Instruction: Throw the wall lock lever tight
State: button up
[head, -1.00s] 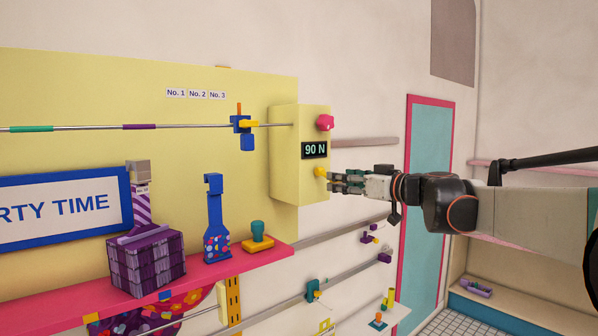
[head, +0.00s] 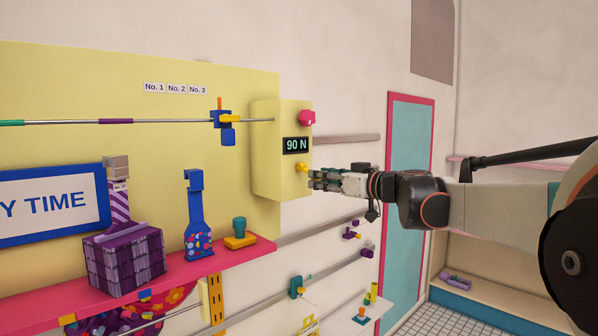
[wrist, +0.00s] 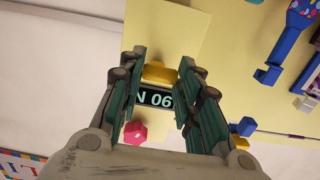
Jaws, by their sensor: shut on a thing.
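I cannot tell for certain whether this yellow lever is the wall lock lever. My gripper (head: 313,179) is at the lever, in front of the box. In the wrist view the yellow lever (wrist: 159,73) sits between the green-padded fingers of my gripper (wrist: 162,62), which is shut on it. The fingers partly cover the display (wrist: 157,99).
A pink shelf (head: 180,275) below holds a purple patterned box (head: 125,262), a blue bottle-shaped thing (head: 197,225) and a yellow-and-teal piece (head: 240,238). Wall rails run below my gripper.

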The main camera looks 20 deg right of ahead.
jog(key=shift+w+f, duration=0.15)
jog(key=shift+f, duration=0.25)
